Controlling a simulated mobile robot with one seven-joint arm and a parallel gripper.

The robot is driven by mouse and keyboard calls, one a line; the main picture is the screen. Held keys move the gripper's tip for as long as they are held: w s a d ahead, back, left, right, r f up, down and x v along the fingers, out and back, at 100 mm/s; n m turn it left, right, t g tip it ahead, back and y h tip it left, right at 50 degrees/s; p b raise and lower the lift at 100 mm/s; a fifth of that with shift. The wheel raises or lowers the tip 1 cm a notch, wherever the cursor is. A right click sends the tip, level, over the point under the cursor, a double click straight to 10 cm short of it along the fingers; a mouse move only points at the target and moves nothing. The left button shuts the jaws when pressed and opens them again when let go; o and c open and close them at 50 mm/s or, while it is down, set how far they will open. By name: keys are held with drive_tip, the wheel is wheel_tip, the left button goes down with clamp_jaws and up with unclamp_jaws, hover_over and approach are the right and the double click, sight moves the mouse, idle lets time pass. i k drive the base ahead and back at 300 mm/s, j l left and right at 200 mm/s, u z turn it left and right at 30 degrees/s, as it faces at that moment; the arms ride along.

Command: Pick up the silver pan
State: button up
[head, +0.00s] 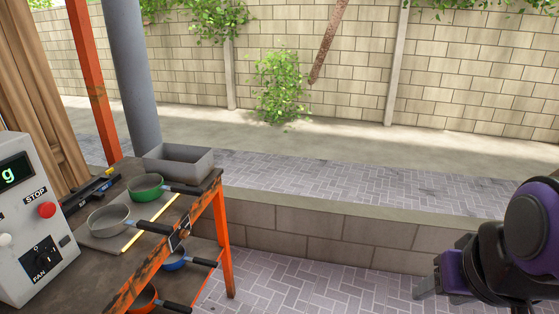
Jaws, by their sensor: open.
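The silver pan (108,220) sits on the top of the orange-framed workbench (85,265) at the left. It is upright, with its black handle pointing right toward the bench edge. My gripper (424,288) is at the lower right, on my purple and black arm. It is open and empty, far to the right of the pan and clear of the bench. Only part of its fingers shows, seen from the side.
A green pan (146,187) and a grey metal tray (178,168) stand behind the silver pan. A control box (30,225) is at the left. Blue (174,262) and orange (142,299) pans sit lower. A low brick wall (330,232) runs behind open paving.

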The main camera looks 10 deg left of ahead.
sight(111, 220)
drive_tip(key=i+u, duration=0.3)
drive_tip(key=i, duration=0.2)
drive_tip(key=i+l+u, duration=0.15)
drive_tip(key=i+u, duration=0.15)
drive_tip(key=i, duration=0.2)
drive_tip(key=i+u, duration=0.2)
drive_tip(key=u, duration=0.2)
drive_tip(key=i+u, duration=0.2)
drive_tip(key=u, duration=0.15)
drive_tip(key=i+u, duration=0.15)
drive_tip(key=u, duration=0.25)
